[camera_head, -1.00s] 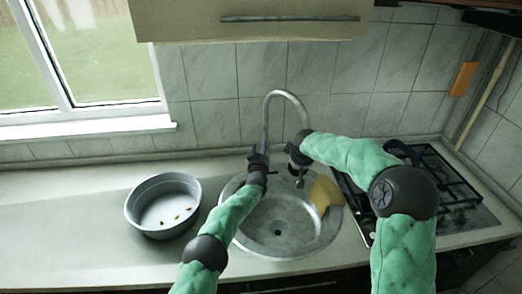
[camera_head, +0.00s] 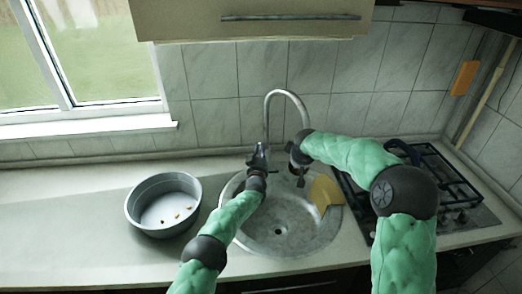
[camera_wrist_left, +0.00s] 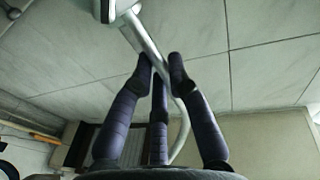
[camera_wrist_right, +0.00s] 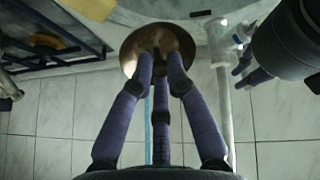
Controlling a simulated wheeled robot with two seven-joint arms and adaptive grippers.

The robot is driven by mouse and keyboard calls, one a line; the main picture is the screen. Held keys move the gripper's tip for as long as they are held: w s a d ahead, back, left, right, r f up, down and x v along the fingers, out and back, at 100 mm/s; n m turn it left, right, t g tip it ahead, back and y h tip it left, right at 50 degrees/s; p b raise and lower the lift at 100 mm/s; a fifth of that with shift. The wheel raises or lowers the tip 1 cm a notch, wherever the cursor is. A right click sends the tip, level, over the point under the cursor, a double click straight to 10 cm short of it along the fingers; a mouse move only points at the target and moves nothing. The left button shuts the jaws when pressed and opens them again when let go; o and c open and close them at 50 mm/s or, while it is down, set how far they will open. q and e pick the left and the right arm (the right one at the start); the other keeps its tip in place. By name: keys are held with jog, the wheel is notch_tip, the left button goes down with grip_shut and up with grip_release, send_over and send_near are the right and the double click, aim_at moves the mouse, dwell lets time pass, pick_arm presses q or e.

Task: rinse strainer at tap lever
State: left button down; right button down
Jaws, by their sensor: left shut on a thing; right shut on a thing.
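The curved metal tap (camera_head: 267,118) stands behind the round sink (camera_head: 250,235). My left gripper (camera_head: 259,156) is at the tap's base, shut on its lever, which the fingers mostly hide. In the left wrist view its fingertips (camera_wrist_left: 161,68) are close beside the tap's metal pipe (camera_wrist_left: 184,115). My right gripper (camera_head: 299,178) is over the back of the sink, right of the tap. In the right wrist view its fingertips (camera_wrist_right: 160,60) are shut on the round, copper-brown strainer (camera_wrist_right: 130,50). The strainer is hidden in the head view. I cannot make out running water.
A yellow sponge (camera_head: 326,188) lies at the sink's right rim. A grey basin (camera_head: 137,217) with small bits in it stands left of the sink. A black-grated hob (camera_head: 455,190) is at the right. The counter at far left (camera_head: 60,220) is clear.

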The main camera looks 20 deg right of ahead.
pick_arm(q)
jog(key=c, duration=1.2)
grip_release()
jog(key=shift+v, duration=6)
